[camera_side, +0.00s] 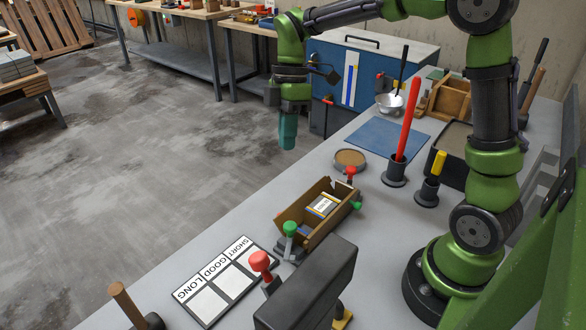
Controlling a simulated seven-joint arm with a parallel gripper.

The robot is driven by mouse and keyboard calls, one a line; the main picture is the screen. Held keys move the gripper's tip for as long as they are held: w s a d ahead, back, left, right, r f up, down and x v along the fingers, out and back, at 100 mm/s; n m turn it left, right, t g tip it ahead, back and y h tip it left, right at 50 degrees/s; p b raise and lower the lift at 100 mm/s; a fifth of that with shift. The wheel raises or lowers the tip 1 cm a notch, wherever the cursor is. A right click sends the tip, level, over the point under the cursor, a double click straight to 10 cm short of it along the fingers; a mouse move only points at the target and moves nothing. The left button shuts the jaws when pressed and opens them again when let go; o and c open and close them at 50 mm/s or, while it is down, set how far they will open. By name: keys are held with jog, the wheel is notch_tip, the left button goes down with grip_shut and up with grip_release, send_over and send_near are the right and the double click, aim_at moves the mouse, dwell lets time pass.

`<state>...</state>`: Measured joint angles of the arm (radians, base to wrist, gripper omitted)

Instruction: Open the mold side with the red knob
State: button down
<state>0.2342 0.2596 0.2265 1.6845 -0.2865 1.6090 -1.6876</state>
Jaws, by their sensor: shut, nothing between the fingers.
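The mold (335,222) is a brown open-topped box near the table's front edge, with a labelled packet (322,206) inside. A red knob (351,171) stands at its far end, with a green knob (357,205) at its right side. Another green knob (290,228) stands on a dark base at its near end. I cannot tell which side each knob works. My gripper (288,145) points down with teal fingers shut and empty, well above and behind the mold, apart from it.
A dark block (310,285) in the foreground hides part of the table. A SHORT/GOOD/LONG card (215,280) lies left. A round dish (350,158), blue mat (388,138), red rod (408,118) in a holder and yellow-handled tool (438,165) stand beyond the mold. A hammer (130,303) is lower left.

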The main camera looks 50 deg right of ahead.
aim_at(304, 204)
jog(key=a+f+n, duration=0.1)
jog(key=f, duration=0.4)
jog(key=a+f+n+t, duration=0.1)
jog(key=f+n, duration=0.1)
jog(key=f, duration=0.2)
jog(key=f+n, duration=0.2)
jog(key=f, duration=0.3)
jog(key=shift+a+f, duration=0.3)
jog(key=shift+a, duration=0.1)
jog(key=shift+d+f+t, duration=0.1)
jog(key=shift+f+t, duration=0.2)
jog(key=shift+f, duration=0.45)
jog(key=shift+w+f+g, duration=0.4)
jog(key=shift+f+g, duration=0.35)
jog(key=shift+g, duration=0.05)
jog(key=shift+w+f, duration=0.2)
jog(key=shift+f, duration=0.05)
jog(key=shift+r, duration=0.1)
